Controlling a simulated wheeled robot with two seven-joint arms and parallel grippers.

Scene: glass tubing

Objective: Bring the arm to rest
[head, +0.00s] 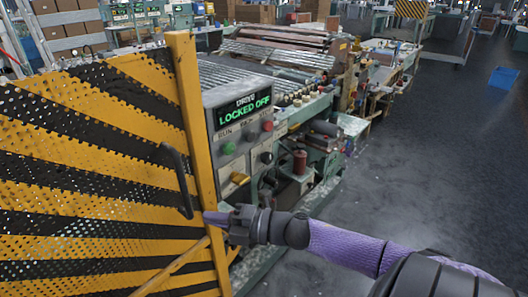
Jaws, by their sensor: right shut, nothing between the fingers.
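My right arm comes in from the lower right. My right gripper (213,218) is shut and empty, its tip close to the yellow gate post, near the lower end of the black gate handle (177,180). I cannot tell whether it touches the post or handle. The yellow-and-black striped mesh gate (75,130) fills the left side. Just right of it a grey control box (240,125) shows "DRIVE LOCKED OFF" in green. My left gripper is not in view.
A long machine with rollers (290,70) stands behind the control box and runs toward the back. A yellow bar (175,265) slants across the lower left. Grey floor (430,150) is open on the right, with a blue crate (503,77) far off.

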